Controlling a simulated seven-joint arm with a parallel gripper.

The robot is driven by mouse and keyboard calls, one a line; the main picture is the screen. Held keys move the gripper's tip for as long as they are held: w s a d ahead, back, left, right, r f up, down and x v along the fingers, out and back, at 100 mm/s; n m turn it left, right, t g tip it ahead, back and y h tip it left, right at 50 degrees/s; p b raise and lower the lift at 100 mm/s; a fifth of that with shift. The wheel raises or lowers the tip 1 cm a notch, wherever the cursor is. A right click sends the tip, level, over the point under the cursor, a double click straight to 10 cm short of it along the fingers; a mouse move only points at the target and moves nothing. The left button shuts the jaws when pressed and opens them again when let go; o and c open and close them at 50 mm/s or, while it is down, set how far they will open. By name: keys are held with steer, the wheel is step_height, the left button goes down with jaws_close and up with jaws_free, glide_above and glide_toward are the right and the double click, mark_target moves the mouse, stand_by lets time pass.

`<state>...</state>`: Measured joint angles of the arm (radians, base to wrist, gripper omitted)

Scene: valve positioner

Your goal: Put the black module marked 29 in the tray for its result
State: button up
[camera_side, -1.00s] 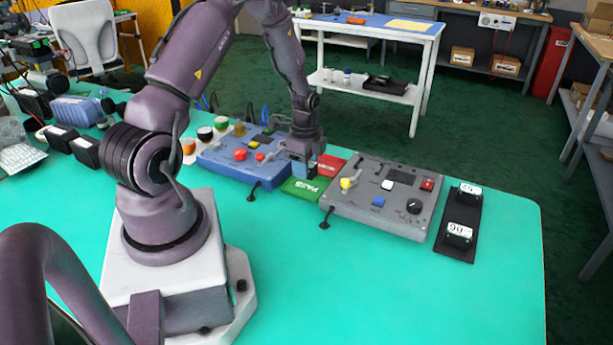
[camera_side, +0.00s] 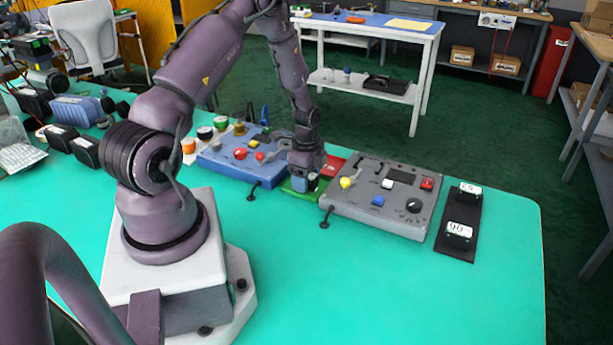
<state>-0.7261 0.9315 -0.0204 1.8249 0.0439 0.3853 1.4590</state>
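My gripper (camera_side: 302,186) points down over the green tray (camera_side: 290,196), which had PASS lettering visible earlier and is now mostly covered by the gripper. A small dark and white patch shows at the gripper's right side. I cannot tell whether it is a held module or part of the gripper, nor whether the fingers are open. The red tray (camera_side: 335,163) lies just behind the green one. Two black modules with white labels, a far one (camera_side: 468,189) and a near one (camera_side: 460,231), sit on a black rack (camera_side: 455,250) at the right. Their numbers are too small to read surely.
A grey control panel (camera_side: 340,205) with a lever, buttons and a knob stands between the trays and the rack. A blue panel (camera_side: 220,165) stands left of the trays. Cables and upright blue parts are behind it. The front of the turquoise table (camera_side: 400,290) is clear.

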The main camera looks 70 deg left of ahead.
step_height(320, 180, up, 12)
steer(key=d+r+n+t+y, duration=0.1)
steer(key=d+r+n+t, duration=0.15)
steer(key=d+r, duration=1.1)
steer(key=s+d+r+n+t+h, duration=0.1)
steer(key=s+d+r+n+t, duration=0.2)
steer(key=s+d+r+n, duration=0.3)
steer(key=s+d+r, duration=0.2)
steer(key=s+d, duration=0.2)
steer(key=d, duration=0.2)
steer(key=shift+s+r, duration=0.2)
steer(key=shift+r, duration=0.15)
steer(key=shift+d+n, duration=0.1)
steer(key=shift+n, duration=0.15)
